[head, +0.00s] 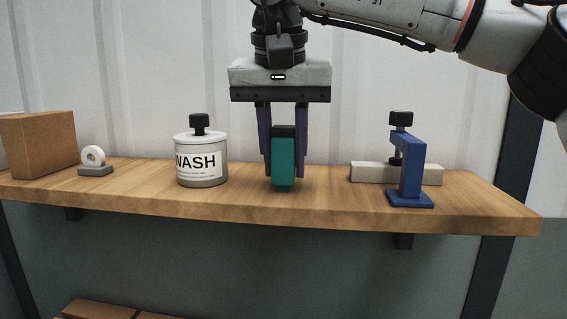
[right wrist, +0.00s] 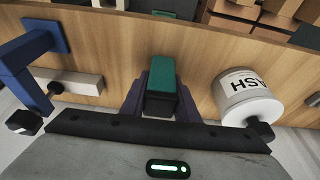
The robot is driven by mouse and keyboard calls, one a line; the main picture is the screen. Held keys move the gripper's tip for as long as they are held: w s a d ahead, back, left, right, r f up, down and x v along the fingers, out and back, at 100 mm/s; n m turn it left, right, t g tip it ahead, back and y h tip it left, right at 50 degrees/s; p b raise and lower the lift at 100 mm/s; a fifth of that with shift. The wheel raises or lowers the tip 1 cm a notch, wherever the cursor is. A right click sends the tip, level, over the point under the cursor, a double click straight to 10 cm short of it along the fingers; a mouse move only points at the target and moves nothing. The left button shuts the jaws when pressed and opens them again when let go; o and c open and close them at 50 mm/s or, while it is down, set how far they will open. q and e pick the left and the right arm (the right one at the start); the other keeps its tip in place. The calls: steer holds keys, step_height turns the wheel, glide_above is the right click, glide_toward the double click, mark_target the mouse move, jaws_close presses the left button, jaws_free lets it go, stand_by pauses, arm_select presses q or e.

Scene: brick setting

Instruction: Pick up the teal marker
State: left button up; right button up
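The teal marker (head: 283,161) is a thick upright block with a black top, near the middle of the wooden shelf. It also shows in the right wrist view (right wrist: 164,75). My right gripper (head: 284,172) points down over it, with one purple finger on each side. No gap shows between the fingers and the marker, so the gripper looks shut on it. The marker's lower end is at or very near the shelf top; I cannot tell whether it touches. My left gripper is not in view.
A white WASH jar (head: 201,160) stands left of the marker. A blue clamp (head: 411,172) and a pale bar (head: 370,172) are to the right. Farther left are a white ring on a grey base (head: 94,160) and a brown box (head: 38,144). A ribbed wall (head: 130,70) stands behind.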

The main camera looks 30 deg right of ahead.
steer(key=shift+c, duration=1.1)
steer(key=shift+r, duration=0.1)
step_height(320, 180, up, 8)
steer(key=shift+f+p, duration=0.1)
steer(key=shift+p, duration=0.9)
steer(key=shift+r, duration=1)
